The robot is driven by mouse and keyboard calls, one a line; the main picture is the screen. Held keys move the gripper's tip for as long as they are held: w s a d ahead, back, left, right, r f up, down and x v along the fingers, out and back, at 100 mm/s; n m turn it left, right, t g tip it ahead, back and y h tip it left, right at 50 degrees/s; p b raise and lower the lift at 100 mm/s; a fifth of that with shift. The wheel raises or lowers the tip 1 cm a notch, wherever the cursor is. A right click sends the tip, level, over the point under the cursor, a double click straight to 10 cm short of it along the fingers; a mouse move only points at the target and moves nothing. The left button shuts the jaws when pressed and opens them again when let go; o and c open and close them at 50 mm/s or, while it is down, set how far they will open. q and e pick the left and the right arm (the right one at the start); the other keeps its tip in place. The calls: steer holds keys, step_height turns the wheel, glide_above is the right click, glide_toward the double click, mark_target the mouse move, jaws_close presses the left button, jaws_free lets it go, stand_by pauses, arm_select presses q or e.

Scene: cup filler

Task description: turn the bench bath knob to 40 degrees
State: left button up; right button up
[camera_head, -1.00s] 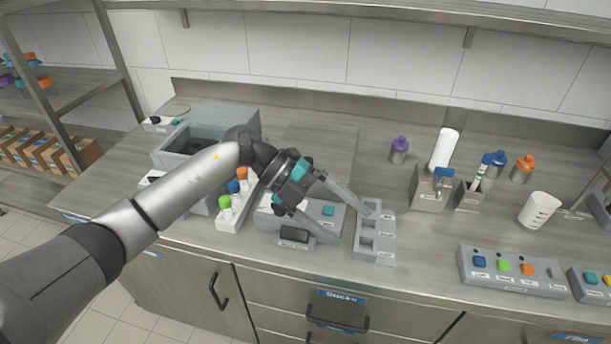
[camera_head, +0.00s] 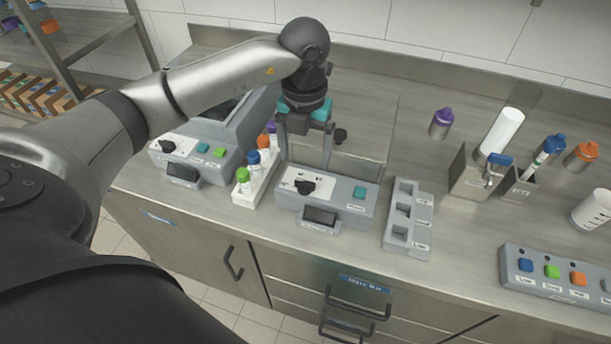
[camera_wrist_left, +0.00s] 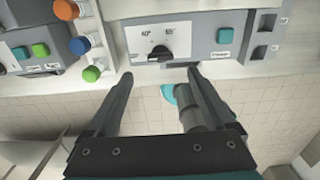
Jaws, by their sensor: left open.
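The bench bath knob (camera_head: 306,187) is black and sits on a white dial panel on the front of a grey unit (camera_head: 345,206). In the left wrist view, the knob (camera_wrist_left: 160,53) shows below the dial marks 40° and 65°; I cannot tell exactly where it points. My left gripper (camera_head: 305,165) is open and empty, fingers pointing down, just above the knob in the head view. In the left wrist view, the fingertips (camera_wrist_left: 159,76) lie either side of the knob's line, apart from it. My right gripper is not in view.
Left of the unit stands a rack (camera_head: 250,185) with several coloured-cap bottles, close to the fingers. Further left is another grey unit with a knob (camera_head: 167,147). A slotted grey block (camera_head: 408,220) stands right.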

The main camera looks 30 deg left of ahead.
mark_target(305, 181)
arm_select(q)
step_height(305, 181, down, 7)
steer(key=shift+f, duration=0.15)
steer(key=shift+c, duration=1.2)
steer(key=c, duration=1.1)
